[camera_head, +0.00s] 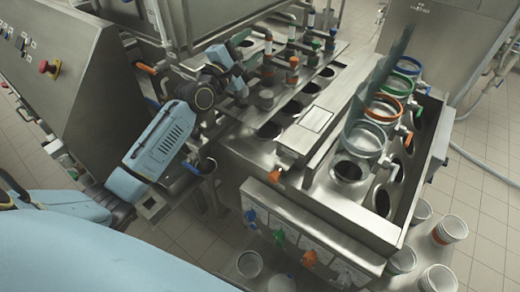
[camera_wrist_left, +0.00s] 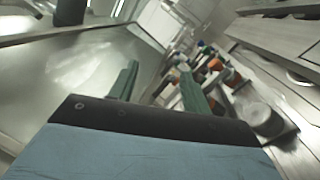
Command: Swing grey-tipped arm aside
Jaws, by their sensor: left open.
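My left gripper (camera_head: 243,38) reaches in from the left over the metal filler deck, among the coloured nozzle arms. In the left wrist view its two green fingers (camera_wrist_left: 158,84) stand apart with nothing held between them. A grey cylindrical tip (camera_head: 265,98) hangs low near the front of the nozzle row. It also shows in the left wrist view (camera_wrist_left: 258,118), right of the fingers and apart from them. Whether it belongs to the grey-tipped arm is unclear, as the pipes overlap. My right gripper is not in view.
A sloped control panel with a red button (camera_head: 47,66) stands left.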

